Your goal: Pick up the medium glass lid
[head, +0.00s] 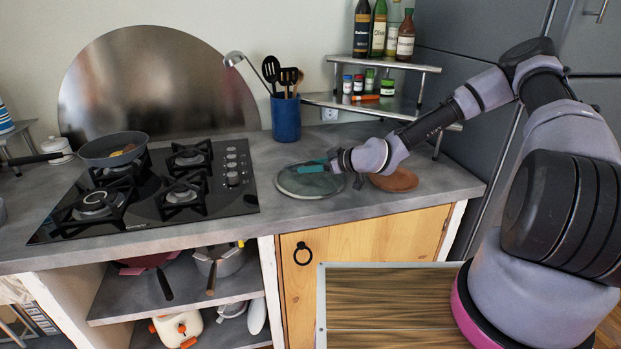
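A round glass lid (302,187) lies on the grey counter, right of the stove. It looks translucent and greenish, with a thin rim. My gripper (308,168), with teal fingers, reaches in from the right and is over the lid's upper right part. The fingers are close to the lid's middle, where its knob would be hidden. From this view I cannot tell whether they touch it, or whether they are open or shut.
A gas stove (150,192) with a pan (113,148) is on the left. A blue utensil holder (286,118) stands behind the lid. A brown round board (394,180) lies to the right, below a corner shelf (385,62) with bottles. The counter's front edge is close to the lid.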

